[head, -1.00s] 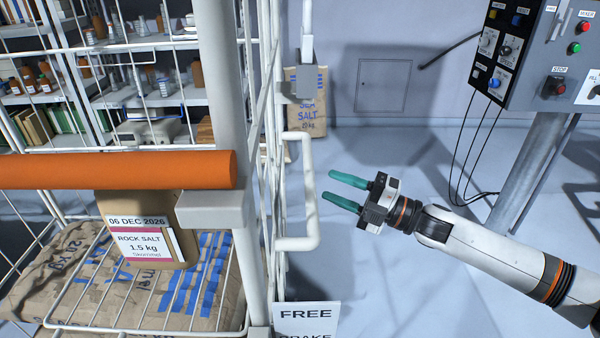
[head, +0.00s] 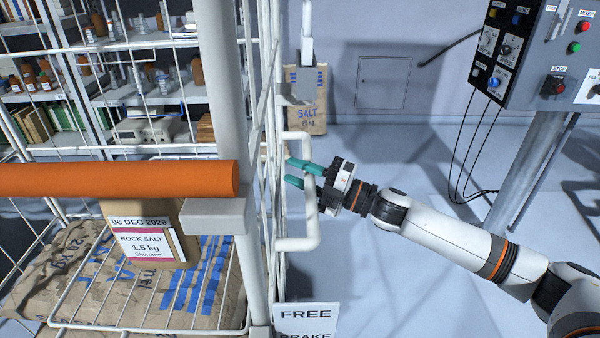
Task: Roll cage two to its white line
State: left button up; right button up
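A white wire roll cage (head: 229,110) fills the left half of the head view, with an orange bar (head: 110,179) across its front. No cage number shows, so I cannot tell which cage it is. A white looped handle (head: 298,244) sticks out from its right side. My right gripper (head: 291,171) is at the handle's upright bar, its teal fingers apart and reaching past the bar. I cannot tell whether they touch it. A sign reading FREE and BRAKE (head: 306,316) is low by the cage's corner post. My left gripper and any white line are out of view.
Sacks (head: 130,285) and a rock salt label (head: 147,245) show in the cage. A sea salt sack (head: 308,118) stands by the back wall. A control panel (head: 545,60) on a post stands at the right, with hanging cables. Floor between is clear.

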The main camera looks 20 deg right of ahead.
grip_shut()
jog(key=shift+s+d+f, duration=0.1)
jog(key=shift+d, duration=0.6)
jog(key=shift+s+d, duration=0.2)
jog(key=shift+d, duration=0.25)
jog(key=shift+o, duration=1.4)
grip_release()
jog(key=shift+s+d, duration=0.1)
jog(key=shift+d, duration=0.05)
jog(key=shift+s, duration=0.1)
